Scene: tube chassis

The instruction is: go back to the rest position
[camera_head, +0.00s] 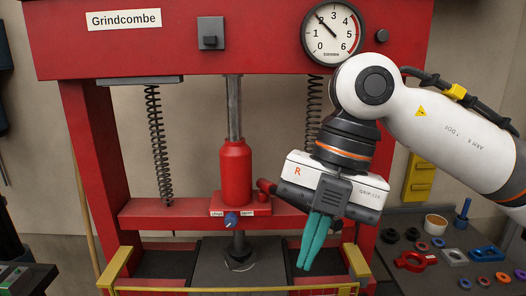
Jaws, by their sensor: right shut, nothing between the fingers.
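My right gripper (308,264) hangs in front of the right side of a red press. Its two teal fingers point down and lie together, with nothing between them. The white arm comes in from the right edge. My left gripper is not in view. The press frame (90,150) carries a red hydraulic jack (235,170) on its crossbeam, with a blue knob (231,219) at the jack's base. The fingers are to the right of the dark ram (238,246) and apart from it in the picture. The arm hides part of the press's right post.
A pressure gauge (333,33) sits at the top right of the press. A yellow bar (200,290) crosses the front. A dark bench (400,275) at the right holds several rings, a red part (415,261) and blue parts. Another dark surface (25,278) is at the lower left.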

